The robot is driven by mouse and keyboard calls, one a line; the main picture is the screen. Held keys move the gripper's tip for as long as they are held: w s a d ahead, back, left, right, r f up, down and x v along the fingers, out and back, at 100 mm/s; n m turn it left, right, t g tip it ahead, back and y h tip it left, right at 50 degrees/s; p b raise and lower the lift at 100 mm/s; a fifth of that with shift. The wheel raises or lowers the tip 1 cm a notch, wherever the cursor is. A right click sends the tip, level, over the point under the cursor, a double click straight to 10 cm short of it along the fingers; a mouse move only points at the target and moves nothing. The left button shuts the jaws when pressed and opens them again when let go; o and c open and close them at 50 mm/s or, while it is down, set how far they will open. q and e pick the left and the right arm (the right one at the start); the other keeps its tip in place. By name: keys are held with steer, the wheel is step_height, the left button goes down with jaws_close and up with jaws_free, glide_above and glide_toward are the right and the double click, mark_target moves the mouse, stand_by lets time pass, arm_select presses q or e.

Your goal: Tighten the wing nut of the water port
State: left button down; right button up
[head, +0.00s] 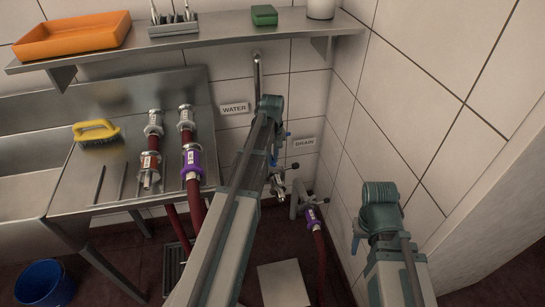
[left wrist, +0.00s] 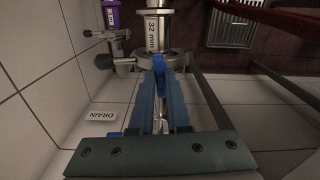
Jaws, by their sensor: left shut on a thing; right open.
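The water port's steel clamp (left wrist: 148,58) is at the top of the left wrist view, on a fitting labelled 32 mm (left wrist: 153,33). This port also shows in the head view (head: 279,191), partly behind my left arm. My left gripper (left wrist: 159,64) is shut at the clamp; its blue fingers cover the wing nut, so its shape is hidden. In the head view a bit of my left gripper (head: 275,158) shows beside the arm, above the port. My right gripper (head: 356,242) is open and empty at the right, mostly hidden by its own arm, away from the port.
The drain port (head: 296,200) has a purple-banded hose (head: 312,218) close right of the water port. A WATER sign (head: 235,108) and a DRAIN sign (head: 304,142) are on the tiled wall. Hoses with couplings (head: 191,160) lie on the steel drainboard at left. A shelf (head: 220,42) runs above.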

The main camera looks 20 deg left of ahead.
arm_select(q)
steer(key=m, duration=0.4)
steer(key=shift+m, duration=0.3)
steer(key=m, duration=0.4)
steer(key=shift+m, duration=0.3)
steer(key=m, duration=0.4)
steer(key=shift+m, duration=2.4)
steer(key=c, duration=0.9)
jaws_free()
steer(key=shift+r, duration=0.15)
